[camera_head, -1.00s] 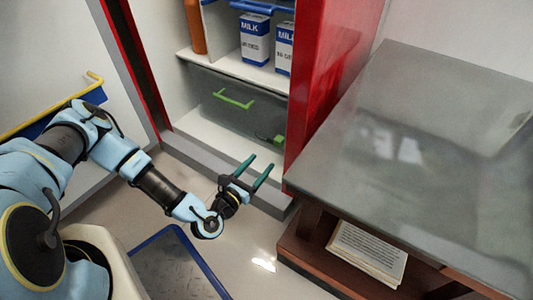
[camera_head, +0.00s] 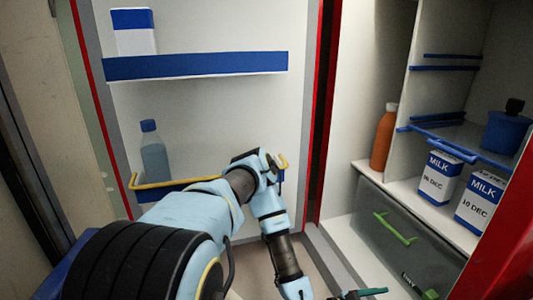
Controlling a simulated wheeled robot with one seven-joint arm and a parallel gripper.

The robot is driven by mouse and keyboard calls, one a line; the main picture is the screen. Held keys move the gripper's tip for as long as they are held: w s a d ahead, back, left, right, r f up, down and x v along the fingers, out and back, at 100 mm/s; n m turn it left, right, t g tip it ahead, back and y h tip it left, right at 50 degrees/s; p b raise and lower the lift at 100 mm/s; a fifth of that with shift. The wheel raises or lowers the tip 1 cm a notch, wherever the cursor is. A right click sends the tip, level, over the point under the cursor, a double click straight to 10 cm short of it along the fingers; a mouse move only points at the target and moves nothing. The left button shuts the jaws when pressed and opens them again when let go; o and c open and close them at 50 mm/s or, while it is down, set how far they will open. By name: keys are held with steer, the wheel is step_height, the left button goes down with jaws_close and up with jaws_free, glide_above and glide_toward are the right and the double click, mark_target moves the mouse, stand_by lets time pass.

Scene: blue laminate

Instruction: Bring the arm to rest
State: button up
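My light-blue and black arm reaches from the lower left in front of the open fridge door, bends at an elbow and runs down to the bottom edge. My gripper (camera_head: 362,294) is at the bottom edge, mostly cut off. One teal finger shows, pointing right, below and left of the fridge drawer; the other finger is not clearly visible. I see nothing held in the part that shows.
The open fridge door (camera_head: 215,118) stands behind my arm, with a clear bottle (camera_head: 153,157) on its lower shelf. Inside the fridge are an orange bottle (camera_head: 383,138), milk cartons (camera_head: 439,178), a blue pot (camera_head: 506,130) and a shut drawer (camera_head: 400,235) with a green handle.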

steer(key=w+a+r+m+y+p, duration=0.1)
steer(key=w+a+r+m+y, duration=0.1)
steer(key=w+a+m+y, duration=0.35)
steer(key=w+a+r+m+y, duration=0.2)
steer(key=w+a+r+m, duration=0.1)
steer(key=w+a+m, duration=0.4)
steer(key=w+a+r+m+y+p, duration=0.1)
steer(key=w+a+r+y, duration=0.2)
steer(key=a+r, duration=0.5)
steer(key=w+a+r+m+y, duration=0.2)
steer(key=w+a+r+y, duration=0.15)
steer(key=a+r, duration=0.45)
steer(key=s+a+r+m+g+y+p, duration=0.1)
steer(key=s+a+r+m+y, duration=0.1)
steer(key=s+a+r, duration=0.9)
step_height(320, 180, up, 38)
steer(key=w+p, duration=0.2)
steer(key=p, duration=3.6)
steer(key=shift+d+r, duration=0.25)
steer(key=shift+d, duration=0.1)
